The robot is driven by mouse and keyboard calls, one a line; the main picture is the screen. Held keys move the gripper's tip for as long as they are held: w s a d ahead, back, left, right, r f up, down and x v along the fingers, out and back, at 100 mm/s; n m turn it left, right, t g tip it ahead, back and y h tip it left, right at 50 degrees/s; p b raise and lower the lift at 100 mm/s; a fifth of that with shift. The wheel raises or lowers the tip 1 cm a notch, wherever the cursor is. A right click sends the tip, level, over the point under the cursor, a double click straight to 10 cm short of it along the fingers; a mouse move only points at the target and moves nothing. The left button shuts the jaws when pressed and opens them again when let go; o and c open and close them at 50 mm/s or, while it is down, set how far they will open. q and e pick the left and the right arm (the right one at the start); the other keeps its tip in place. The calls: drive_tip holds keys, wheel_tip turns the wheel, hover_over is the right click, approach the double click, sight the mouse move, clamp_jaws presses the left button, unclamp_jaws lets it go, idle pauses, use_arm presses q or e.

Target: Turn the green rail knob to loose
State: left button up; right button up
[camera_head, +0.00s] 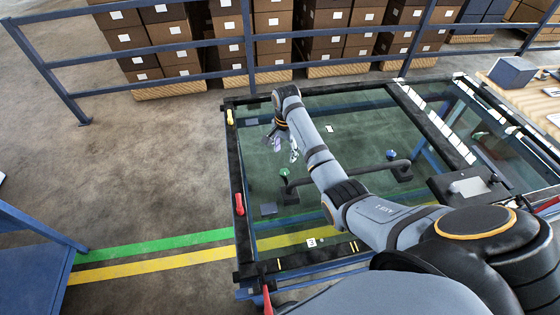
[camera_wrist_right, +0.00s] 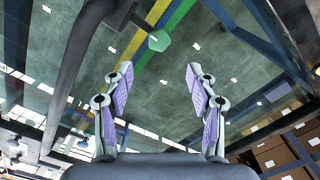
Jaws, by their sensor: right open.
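A green knob (camera_head: 284,172) stands by the left end of a dark bar handle on the glass-topped frame. It also shows in the right wrist view as a green faceted knob (camera_wrist_right: 159,41), ahead of and between the fingertips. My right gripper (camera_head: 284,146) is open and empty above the glass, apart from the nearer knob. Its two purple-padded fingers (camera_wrist_right: 155,75) are spread wide in the wrist view. My left gripper is out of view.
The dark bar (camera_head: 345,176) runs beside the knobs and also shows at left in the wrist view (camera_wrist_right: 72,80). The frame's black edge (camera_head: 243,235) carries a red lever (camera_head: 239,205) and a yellow one (camera_head: 229,117). A blue railing (camera_head: 200,45) and stacked boxes stand behind.

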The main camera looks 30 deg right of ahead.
sight(285, 171)
drive_tip(key=shift+s+f, duration=0.25)
drive_tip(key=shift+f, duration=0.25)
drive_tip(key=shift+s+f, duration=0.2)
drive_tip(key=shift+f, duration=0.3)
wheel_tip(285, 171, down, 2)
drive_tip(key=shift+w+f, duration=0.15)
drive_tip(key=f, duration=0.5)
drive_tip(key=shift+w+f, duration=0.2)
drive_tip(key=shift+f, duration=0.3)
drive_tip(key=c, duration=1.2)
use_arm(q)
drive_tip(key=shift+s+r, duration=0.25)
drive_tip(key=shift+s, duration=0.2)
use_arm(e)
drive_tip(key=shift+o, duration=0.2)
